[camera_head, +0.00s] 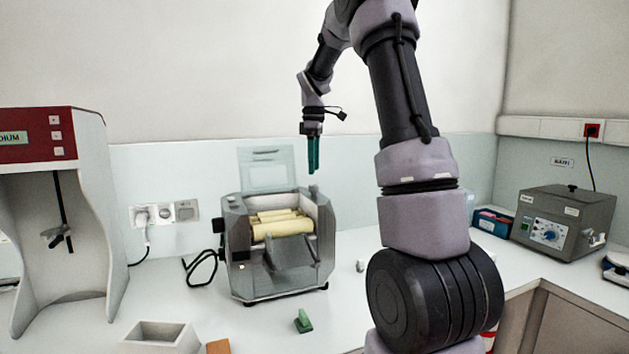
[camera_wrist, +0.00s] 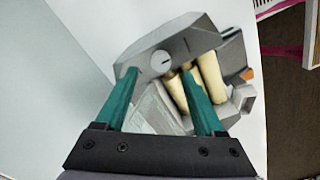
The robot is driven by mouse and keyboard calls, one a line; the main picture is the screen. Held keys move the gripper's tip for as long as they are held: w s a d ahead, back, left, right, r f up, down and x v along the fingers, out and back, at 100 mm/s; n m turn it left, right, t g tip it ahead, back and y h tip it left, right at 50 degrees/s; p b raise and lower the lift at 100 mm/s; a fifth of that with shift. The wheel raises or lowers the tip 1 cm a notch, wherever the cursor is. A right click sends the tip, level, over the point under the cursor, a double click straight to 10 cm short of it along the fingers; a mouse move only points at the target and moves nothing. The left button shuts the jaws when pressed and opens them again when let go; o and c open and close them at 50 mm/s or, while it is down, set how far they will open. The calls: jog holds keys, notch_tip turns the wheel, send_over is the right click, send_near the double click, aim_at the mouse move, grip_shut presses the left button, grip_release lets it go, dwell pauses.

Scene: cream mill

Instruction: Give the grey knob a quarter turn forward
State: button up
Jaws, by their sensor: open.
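The grey mill (camera_head: 272,285) with cream rollers (camera_head: 283,228) stands on the white counter. In the wrist view, a round pale grey knob (camera_wrist: 161,62) with a short dark mark sits on the mill's grey end panel (camera_wrist: 200,40). I cannot make out this knob in the head view. My gripper (camera_head: 313,168) is above the mill's right end, fingers pointing down, with nothing between them. In the wrist view my gripper (camera_wrist: 160,76) has its two green fingers spread, and the knob shows between and beyond their tips, apart from them.
A clear raised lid (camera_head: 266,168) stands at the mill's back. A green block (camera_head: 303,321), an orange block (camera_head: 218,346) and a white open box (camera_head: 160,336) lie in front. A red-topped machine (camera_head: 40,135) is at left, a grey dial unit (camera_head: 560,220) at right.

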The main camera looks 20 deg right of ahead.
aim_at(314, 184)
notch_tip(314, 184, down, 5)
jog(key=shift+f, duration=0.1)
dwell(0.3)
grip_shut()
